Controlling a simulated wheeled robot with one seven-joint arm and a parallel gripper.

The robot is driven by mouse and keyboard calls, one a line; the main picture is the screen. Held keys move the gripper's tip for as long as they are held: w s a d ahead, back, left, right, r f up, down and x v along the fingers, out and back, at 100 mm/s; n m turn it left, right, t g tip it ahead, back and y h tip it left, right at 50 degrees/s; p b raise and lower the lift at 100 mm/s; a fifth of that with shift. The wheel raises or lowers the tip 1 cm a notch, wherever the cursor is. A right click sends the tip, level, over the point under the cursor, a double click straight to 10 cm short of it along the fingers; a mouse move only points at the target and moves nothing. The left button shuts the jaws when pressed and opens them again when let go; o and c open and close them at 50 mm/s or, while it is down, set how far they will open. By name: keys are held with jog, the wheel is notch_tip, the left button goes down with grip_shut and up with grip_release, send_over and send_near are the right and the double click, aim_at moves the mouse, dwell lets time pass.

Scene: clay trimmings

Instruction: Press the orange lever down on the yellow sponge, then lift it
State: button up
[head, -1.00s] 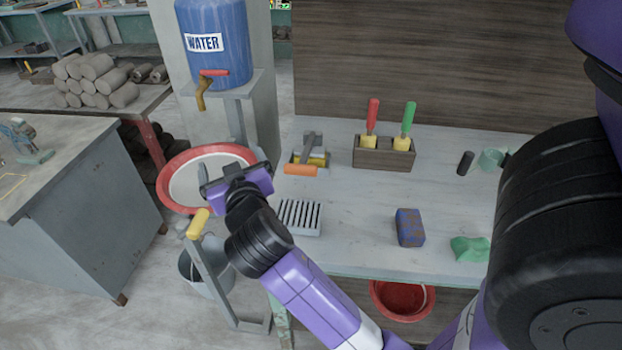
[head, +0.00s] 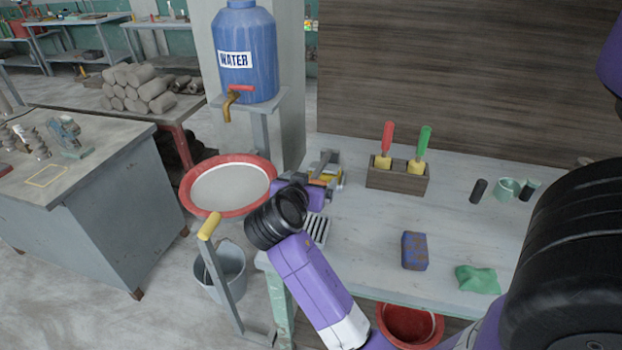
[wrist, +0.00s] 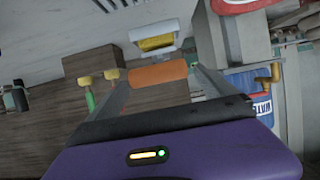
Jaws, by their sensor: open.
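The orange lever (wrist: 158,75) shows in the wrist view as a thick round handle between my gripper's two fingers. The yellow sponge (wrist: 155,43) lies just beyond it in the small grey press (wrist: 150,32). In the head view, the press (head: 331,160) stands on the light worktable, with some yellow of the sponge (head: 327,176) showing. My gripper (wrist: 160,80) is open, with one finger on each side of the lever. I cannot tell whether a finger touches it. In the head view my gripper (head: 308,192) hides most of the lever.
A wooden holder (head: 398,180) with red- and green-handled tools stands right of the press. A slatted grey rack (head: 317,230) lies close in front. A red-rimmed basin (head: 200,207) and a water tank (head: 244,85) are at left. The worktable's middle (head: 370,225) is clear.

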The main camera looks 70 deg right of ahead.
jog(key=shift+d+f, duration=0.2)
jog(key=shift+d, duration=0.35)
